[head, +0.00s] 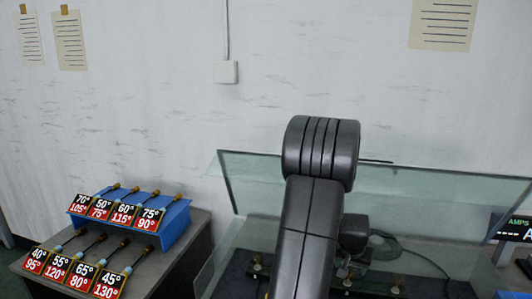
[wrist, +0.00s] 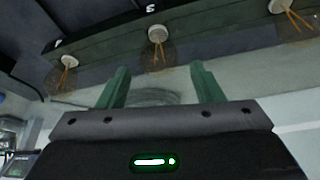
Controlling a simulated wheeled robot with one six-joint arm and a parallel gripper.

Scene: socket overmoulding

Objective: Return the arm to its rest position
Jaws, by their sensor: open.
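My arm rises in the middle of the head view, in front of a glass-walled bench. In the head view my gripper is hidden or too unclear to make out. In the wrist view my gripper (wrist: 158,84) shows its two green fingers spread well apart. Nothing is between the fingers. Beyond them runs a dark green bar with several round white pieces, each with orange wires, such as the middle piece (wrist: 157,34). The fingers look apart from these pieces.
A clear glass panel (head: 245,178) stands around the bench behind my arm. At left, a blue rack (head: 178,222) and a grey cabinet (head: 185,270) carry several tools with black-and-red temperature tags. A display (head: 515,228) stands at the right edge.

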